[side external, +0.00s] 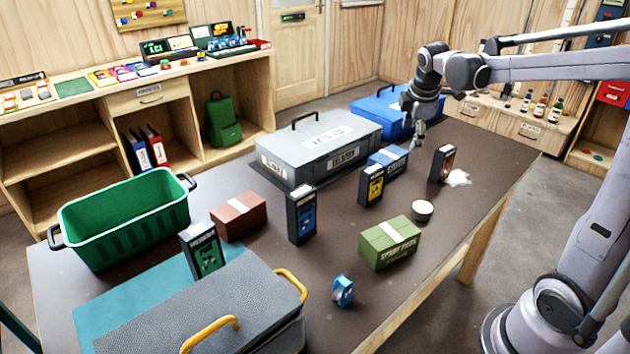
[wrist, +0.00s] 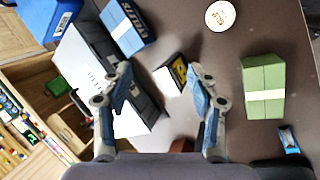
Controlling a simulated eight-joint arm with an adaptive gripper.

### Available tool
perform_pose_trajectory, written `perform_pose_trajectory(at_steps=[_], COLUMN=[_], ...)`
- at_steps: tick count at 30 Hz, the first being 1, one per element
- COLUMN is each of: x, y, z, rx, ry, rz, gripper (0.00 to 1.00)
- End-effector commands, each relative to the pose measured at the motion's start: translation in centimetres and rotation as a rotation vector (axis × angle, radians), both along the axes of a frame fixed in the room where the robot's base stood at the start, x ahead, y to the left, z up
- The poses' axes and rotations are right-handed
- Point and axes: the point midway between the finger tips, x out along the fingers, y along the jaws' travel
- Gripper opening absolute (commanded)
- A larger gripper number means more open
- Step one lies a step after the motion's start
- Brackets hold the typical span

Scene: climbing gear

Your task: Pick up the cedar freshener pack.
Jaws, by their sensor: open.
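Several upright dark packs with different coloured labels stand on the dark table. In the side external view they are a green-labelled pack (side external: 202,250), a blue-labelled pack (side external: 301,215), a yellow-labelled pack (side external: 372,185) and an orange-brown-labelled pack (side external: 443,164). Their small print is unreadable, so I cannot tell which is the cedar freshener. My gripper (side external: 418,135) is open and empty, above the table's far part, near the orange-brown-labelled pack. In the wrist view, the yellow-labelled pack (wrist: 178,72) shows between the spread fingers of my gripper (wrist: 160,72), below them.
A blue box (side external: 388,162), grey case (side external: 320,150) and blue case (side external: 385,108) stand near the gripper. A white round tin (side external: 422,210), green box (side external: 390,243), blue roll (side external: 342,291), brown box (side external: 238,215), green crate (side external: 125,222) and dark case (side external: 200,315) occupy the rest.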

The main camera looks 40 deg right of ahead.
Motion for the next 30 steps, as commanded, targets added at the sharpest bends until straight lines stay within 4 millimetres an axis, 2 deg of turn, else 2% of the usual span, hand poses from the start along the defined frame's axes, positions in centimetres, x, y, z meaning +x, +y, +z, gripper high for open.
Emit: perform_pose_trajectory(at_steps=[1,6,9,13,18,23,30], x=[0.5,1.2,1.1,0.6,0.0,-0.2,-0.3], y=[-2.2,-8.9,-12.6,-16.4,-18.9,-19.9,-21.1], z=[-0.5,-2.5,-3.9,-5.7,-7.1,-8.5,-11.6], rx=[-0.024,-0.091,-0.114,-0.125,-0.126,-0.126,-0.127], ry=[0.044,0.21,0.305,0.403,0.473,0.488,0.485], rz=[0.036,0.195,0.287,0.385,0.46,0.477,0.477], gripper=[0.59,0.59,0.59,0.59,0.59,0.59,0.59])
